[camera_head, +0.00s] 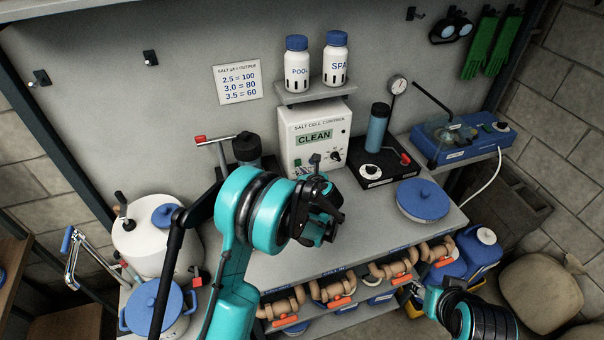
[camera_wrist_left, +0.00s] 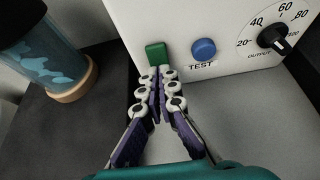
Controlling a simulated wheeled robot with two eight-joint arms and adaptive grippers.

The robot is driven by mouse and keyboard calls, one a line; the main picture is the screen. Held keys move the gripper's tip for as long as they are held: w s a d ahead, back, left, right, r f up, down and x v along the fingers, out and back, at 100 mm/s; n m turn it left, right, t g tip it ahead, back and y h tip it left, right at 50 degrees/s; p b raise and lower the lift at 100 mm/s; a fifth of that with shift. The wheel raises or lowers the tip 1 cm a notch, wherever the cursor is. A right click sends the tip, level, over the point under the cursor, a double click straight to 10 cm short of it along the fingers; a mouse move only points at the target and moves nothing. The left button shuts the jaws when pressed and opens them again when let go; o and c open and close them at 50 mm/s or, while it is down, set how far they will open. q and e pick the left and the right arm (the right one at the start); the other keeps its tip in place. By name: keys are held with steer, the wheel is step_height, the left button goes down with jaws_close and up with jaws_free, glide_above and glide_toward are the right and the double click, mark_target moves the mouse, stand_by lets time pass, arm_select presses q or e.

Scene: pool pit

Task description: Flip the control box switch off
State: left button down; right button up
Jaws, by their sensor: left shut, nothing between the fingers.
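The white control box (camera_head: 310,124), marked SALT CELL CONTROL with a CLEAN display, stands at the back of the bench. The left wrist view shows its lower front (camera_wrist_left: 181,15). There, a green switch (camera_wrist_left: 155,52) sits left of a blue TEST button (camera_wrist_left: 204,50) and a black output dial (camera_wrist_left: 272,38). My left gripper (camera_wrist_left: 157,72) is shut and empty, its tips just below the switch; I cannot tell whether they touch it. The switch's on or off position is unclear.
A dark cylinder (camera_wrist_left: 52,62) stands left of the box. A blue-liquid cylinder (camera_head: 377,132) and a blue-lidded tub (camera_head: 422,200) are on the right. A shelf above the box holds POOL (camera_head: 297,66) and SPA (camera_head: 336,62) bottles. Pipes (camera_head: 388,268) run below the bench.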

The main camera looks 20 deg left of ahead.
arm_select(q)
steer(key=shift+w+a+f+b, duration=0.2)
steer(key=shift+w+f+b, duration=0.1)
steer(key=shift+f+b, duration=0.25)
steer(key=shift+s+r, duration=0.1)
steer(key=shift+r, duration=0.35)
steer(key=shift+r+p, duration=0.55)
steer(key=shift+r, duration=0.15)
